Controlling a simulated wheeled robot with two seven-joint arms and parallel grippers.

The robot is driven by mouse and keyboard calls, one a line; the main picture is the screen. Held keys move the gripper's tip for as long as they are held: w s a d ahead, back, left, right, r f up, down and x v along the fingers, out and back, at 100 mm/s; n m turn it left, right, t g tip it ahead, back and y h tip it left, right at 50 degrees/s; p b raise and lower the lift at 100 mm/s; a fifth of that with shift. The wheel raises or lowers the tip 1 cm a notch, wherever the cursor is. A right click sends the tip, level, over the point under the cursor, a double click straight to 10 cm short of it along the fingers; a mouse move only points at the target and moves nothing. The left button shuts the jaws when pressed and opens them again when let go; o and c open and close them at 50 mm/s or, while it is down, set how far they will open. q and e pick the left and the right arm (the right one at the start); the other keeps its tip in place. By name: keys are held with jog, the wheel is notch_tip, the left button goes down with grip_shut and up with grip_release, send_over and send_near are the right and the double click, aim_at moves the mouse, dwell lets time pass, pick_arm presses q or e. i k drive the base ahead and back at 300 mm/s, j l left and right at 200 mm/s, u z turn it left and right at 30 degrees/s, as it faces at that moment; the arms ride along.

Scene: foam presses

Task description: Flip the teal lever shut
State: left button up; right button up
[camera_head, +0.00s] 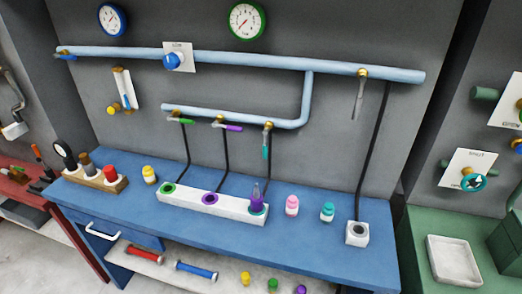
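The teal lever (265,152) hangs down from a brass valve (268,126) near the right end of the lower light-blue pipe. It points roughly straight down, across the pipe's direction. Beside it on the same pipe, a green lever (181,121) and a purple lever (232,128) lie nearly sideways, along the pipe. Below the teal lever, a purple bottle (257,203) stands at the teal-ringed place of the white block (228,210). Neither of my grippers is in view.
The blue bench (310,239) stands below the pipes. Yellow (150,175), pink (292,206) and teal (327,212) bottles stand on it. Dark hoses drop from the valves. A grey lever (358,100) hangs at the upper pipe's right. A teal handwheel (474,183) is at the far right.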

aim_at(265, 146)
jog(key=k+j, duration=0.1)
jog(key=j, duration=0.35)
jog(key=k+j, duration=0.1)
jog(key=j, duration=0.8)
jog(key=k+j, duration=0.15)
jog(key=j, duration=0.25)
jog(key=k+j, duration=0.1)
jog(key=j, duration=0.35)
